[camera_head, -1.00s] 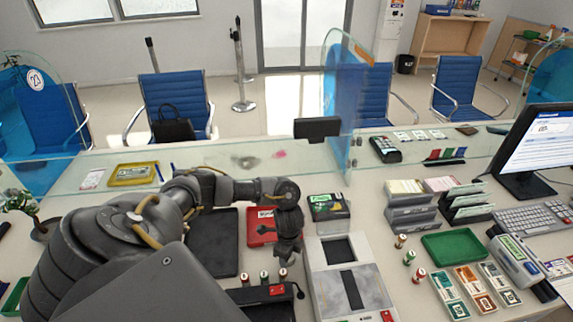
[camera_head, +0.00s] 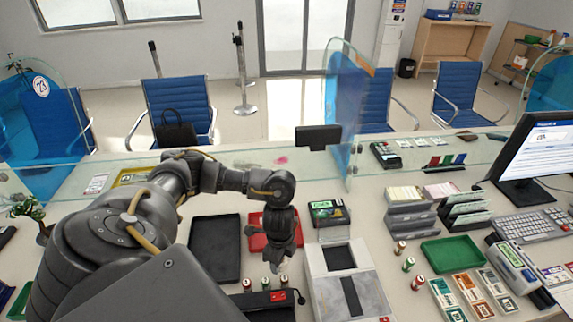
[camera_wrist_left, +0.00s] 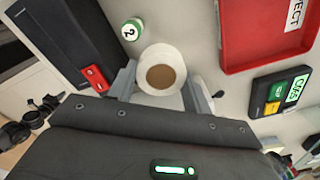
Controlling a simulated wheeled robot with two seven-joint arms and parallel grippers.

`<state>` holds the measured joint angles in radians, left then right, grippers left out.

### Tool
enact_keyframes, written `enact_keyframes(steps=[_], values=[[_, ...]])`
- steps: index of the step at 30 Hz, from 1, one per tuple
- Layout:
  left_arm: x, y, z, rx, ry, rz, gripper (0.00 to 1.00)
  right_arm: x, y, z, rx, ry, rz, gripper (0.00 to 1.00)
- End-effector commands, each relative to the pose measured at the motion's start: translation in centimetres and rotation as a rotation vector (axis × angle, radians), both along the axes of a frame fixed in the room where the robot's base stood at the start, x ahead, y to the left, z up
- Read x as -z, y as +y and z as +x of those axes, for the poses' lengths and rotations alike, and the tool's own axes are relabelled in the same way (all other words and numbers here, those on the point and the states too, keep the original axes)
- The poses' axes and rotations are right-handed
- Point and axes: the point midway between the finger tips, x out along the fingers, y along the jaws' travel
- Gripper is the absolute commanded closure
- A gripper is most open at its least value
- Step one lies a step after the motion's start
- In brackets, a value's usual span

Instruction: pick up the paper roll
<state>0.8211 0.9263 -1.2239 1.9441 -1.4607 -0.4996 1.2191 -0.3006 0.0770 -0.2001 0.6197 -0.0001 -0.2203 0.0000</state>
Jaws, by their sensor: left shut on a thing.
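The paper roll (camera_wrist_left: 159,76) shows in the left wrist view as a white ring with a brown core, seen from its end. It sits between the two fingers of my left gripper (camera_wrist_left: 160,92), which is shut on it. In the head view my left gripper (camera_head: 283,263) hangs over the counter, in front of the red tray (camera_head: 256,239) and left of the grey-white machine. I cannot clearly make out the roll there. My right gripper is not in view.
A small green-topped cylinder marked 2 (camera_wrist_left: 132,29) stands close beside the paper roll. A black device (camera_head: 262,305) lies near the gripper. A black tray (camera_head: 214,248) is to the left, and the grey-white machine (camera_head: 327,291) is to the right.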

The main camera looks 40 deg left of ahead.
Motion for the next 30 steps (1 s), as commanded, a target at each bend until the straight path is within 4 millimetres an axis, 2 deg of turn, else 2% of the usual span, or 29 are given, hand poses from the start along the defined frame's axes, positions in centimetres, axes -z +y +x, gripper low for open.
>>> enact_keyframes(steps=[1,6,12,15,24,30], values=[[-0.5,-0.3,-1.2,0.008,0.001,0.000,0.73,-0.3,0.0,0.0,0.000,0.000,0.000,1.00],[-2.0,-1.2,-4.4,0.006,0.002,-0.002,0.73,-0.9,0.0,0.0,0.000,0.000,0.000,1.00],[-3.1,-1.8,-7.0,0.004,0.003,-0.001,0.73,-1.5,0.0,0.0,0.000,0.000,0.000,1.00],[-3.3,-2.0,-7.7,0.002,0.001,0.000,0.73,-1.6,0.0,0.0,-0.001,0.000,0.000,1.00],[-3.5,-2.3,-8.1,-0.003,0.001,-0.001,0.73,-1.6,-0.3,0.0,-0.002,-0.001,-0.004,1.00],[-3.5,-3.9,-5.9,-0.066,-0.006,-0.001,0.73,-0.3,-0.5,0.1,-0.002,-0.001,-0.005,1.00]])
